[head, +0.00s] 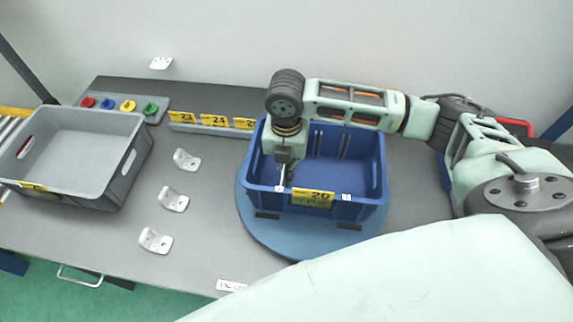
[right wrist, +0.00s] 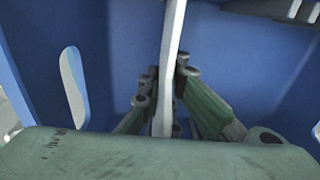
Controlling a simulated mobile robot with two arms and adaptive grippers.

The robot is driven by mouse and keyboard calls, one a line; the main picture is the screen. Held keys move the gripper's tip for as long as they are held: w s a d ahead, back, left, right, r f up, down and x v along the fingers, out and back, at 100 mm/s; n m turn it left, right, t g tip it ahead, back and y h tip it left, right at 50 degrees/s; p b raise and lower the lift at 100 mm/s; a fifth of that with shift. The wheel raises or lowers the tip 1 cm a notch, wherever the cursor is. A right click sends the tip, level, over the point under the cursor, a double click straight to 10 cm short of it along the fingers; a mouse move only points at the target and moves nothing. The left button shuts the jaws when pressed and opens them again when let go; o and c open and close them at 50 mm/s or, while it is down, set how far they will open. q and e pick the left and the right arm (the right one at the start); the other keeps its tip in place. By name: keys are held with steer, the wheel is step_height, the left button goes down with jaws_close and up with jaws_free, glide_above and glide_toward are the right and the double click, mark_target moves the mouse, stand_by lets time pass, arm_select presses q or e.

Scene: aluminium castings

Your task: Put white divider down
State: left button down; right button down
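My right gripper (head: 284,175) reaches down into the blue crate (head: 366,200) near its front left corner. In the right wrist view its fingers (right wrist: 166,90) are shut on the white divider (right wrist: 171,45), a thin upright strip seen edge-on between blue walls. The gripper and arm hide most of the divider in the head view. I cannot tell whether its lower edge touches the crate floor. My left gripper is in neither view.
The crate stands on a round blue turntable (head: 258,226). Several metal brackets, one in the middle (head: 173,199), lie between it and a grey bin (head: 126,177) at the left. Coloured knobs (head: 127,106) and yellow number labels (head: 214,120) line the back.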

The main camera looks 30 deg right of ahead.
steer(key=c, duration=2.1)
jaws_free()
steer(key=shift+f, duration=0.15)
steer(key=shift+o, duration=0.6)
step_height(320, 180, up, 12)
steer(key=shift+r+b, duration=0.2)
steer(key=shift+b, duration=0.95)
steer(key=shift+a, duration=0.1)
